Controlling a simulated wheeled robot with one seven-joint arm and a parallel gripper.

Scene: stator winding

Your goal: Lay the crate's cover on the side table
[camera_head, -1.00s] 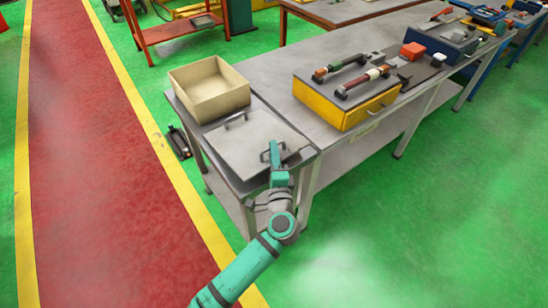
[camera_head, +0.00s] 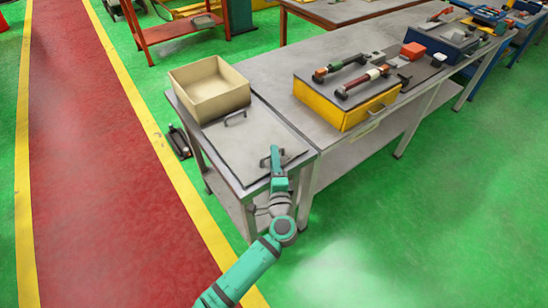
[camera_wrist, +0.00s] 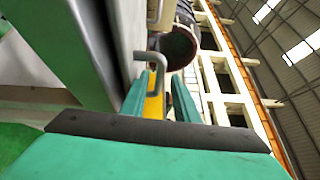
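The crate's cover (camera_head: 238,147) is a flat grey panel with two bar handles. In the head view it lies flat on the side table (camera_head: 221,166), in front of the open beige crate (camera_head: 228,106). Its far handle (camera_head: 236,116) is clear. My gripper (camera_head: 275,153) is at the near handle, on the cover's right part. In the wrist view my gripper's two green fingers (camera_wrist: 158,94) stand apart, with the bent metal handle (camera_wrist: 151,57) reaching between them. They do not look closed on it. The handle's lower end is partly hidden.
A longer grey workbench (camera_head: 268,68) adjoins the side table at the right. A yellow drawer box (camera_head: 330,105) with tools on its top stands on it. A dark object (camera_head: 179,141) lies on the floor left of the side table. The red lane (camera_head: 95,160) is clear.

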